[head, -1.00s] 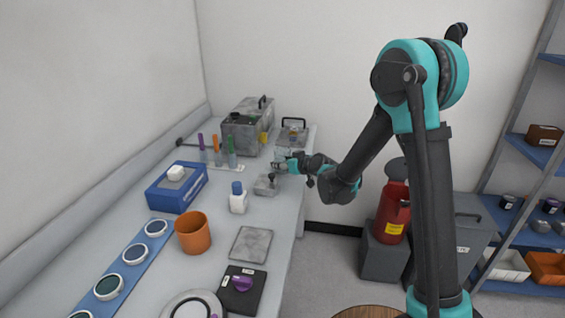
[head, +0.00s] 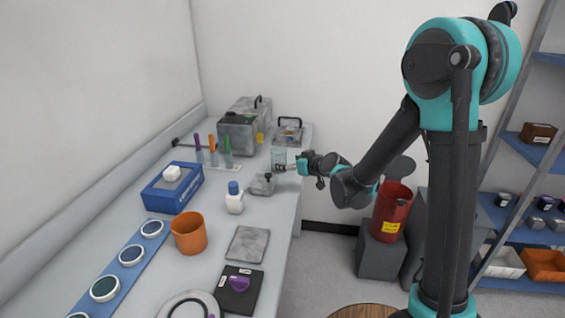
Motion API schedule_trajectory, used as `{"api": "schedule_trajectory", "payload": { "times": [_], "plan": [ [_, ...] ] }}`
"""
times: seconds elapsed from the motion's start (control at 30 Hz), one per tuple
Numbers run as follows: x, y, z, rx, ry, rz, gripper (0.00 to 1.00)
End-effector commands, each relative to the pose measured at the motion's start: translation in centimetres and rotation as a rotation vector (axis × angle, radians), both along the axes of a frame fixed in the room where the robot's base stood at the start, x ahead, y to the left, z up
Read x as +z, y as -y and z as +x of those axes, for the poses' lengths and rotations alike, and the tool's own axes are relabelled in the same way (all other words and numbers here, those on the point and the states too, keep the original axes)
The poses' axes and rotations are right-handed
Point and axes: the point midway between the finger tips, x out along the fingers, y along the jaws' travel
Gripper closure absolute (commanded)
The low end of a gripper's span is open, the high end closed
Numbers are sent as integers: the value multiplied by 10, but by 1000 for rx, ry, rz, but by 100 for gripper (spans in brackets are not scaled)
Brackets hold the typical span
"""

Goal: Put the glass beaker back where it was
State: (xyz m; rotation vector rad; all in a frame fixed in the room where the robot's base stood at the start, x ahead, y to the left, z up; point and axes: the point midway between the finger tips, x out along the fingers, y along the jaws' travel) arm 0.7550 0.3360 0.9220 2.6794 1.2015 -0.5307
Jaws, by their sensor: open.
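The glass beaker (head: 279,156) is clear and faintly bluish. It appears upright near the right edge of the bench, toward the far end. My gripper (head: 287,168) is open, close to the beaker on its front right side. Its fingers look small here, and I cannot tell whether they touch the glass.
A small grey block with a black knob (head: 262,184) sits just in front. Behind are a grey case (head: 238,134) and a handled box (head: 289,134). A rack of coloured tubes (head: 222,165) and a white bottle (head: 235,203) stand left. The bench's right edge is near.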

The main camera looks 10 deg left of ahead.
Motion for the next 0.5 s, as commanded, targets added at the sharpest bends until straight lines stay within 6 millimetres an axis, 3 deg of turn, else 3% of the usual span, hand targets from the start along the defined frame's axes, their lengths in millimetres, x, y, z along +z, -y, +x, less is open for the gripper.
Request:
{"api": "schedule_trajectory", "payload": {
  "times": [0.2, 0.5],
  "plan": [
    [12, 22, -19, -1, -1, 0, 26],
    [17, 32, -28, 0, 1, -1, 26]
  ]
}}
